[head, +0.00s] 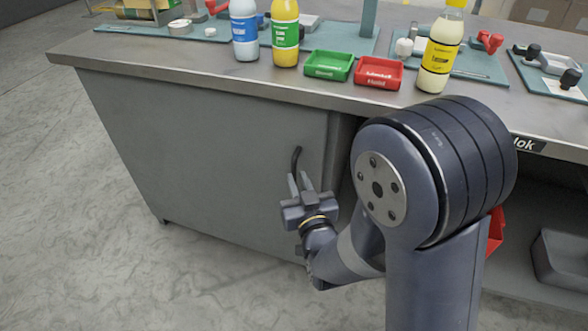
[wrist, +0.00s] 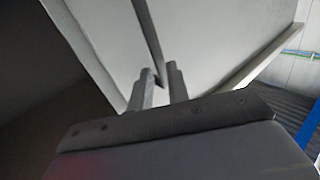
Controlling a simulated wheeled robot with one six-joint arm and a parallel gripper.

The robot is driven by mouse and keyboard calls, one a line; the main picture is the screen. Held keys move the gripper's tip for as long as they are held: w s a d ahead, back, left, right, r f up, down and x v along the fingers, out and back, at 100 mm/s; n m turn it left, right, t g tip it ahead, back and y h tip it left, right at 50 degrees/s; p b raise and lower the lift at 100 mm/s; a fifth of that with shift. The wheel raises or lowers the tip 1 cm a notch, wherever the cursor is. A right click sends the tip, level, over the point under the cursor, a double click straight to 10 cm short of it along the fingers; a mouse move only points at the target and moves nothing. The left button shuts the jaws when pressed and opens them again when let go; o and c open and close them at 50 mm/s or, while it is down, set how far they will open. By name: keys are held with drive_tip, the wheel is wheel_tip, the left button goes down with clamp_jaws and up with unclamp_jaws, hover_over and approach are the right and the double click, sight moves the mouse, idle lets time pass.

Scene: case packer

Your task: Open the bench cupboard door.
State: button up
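The bench cupboard door (head: 220,150) is a flat grey panel on the front of the bench. Its dark, curved bar handle (head: 296,158) is near the door's right edge. I cannot tell whether the door is fully shut or slightly ajar. My gripper (head: 299,183) is just below and in front of the handle, fingers pointing up at it. In the wrist view the two fingers of my gripper (wrist: 161,80) are apart. The handle (wrist: 149,40) runs down so that its end lies between or just beyond the fingertips; contact is not clear.
The bench top (head: 200,65) carries a blue-labelled bottle (head: 245,30), an orange bottle (head: 285,35), a yellow-labelled bottle (head: 440,50), a green tray (head: 329,65) and a red tray (head: 378,72). An open shelf with a grey bin (head: 562,258) is right. Floor at left is clear.

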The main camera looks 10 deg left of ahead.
sight(295, 172)
drive_tip(key=shift+x, duration=2.05)
drive_tip(key=shift+c, duration=0.3)
clamp_jaws()
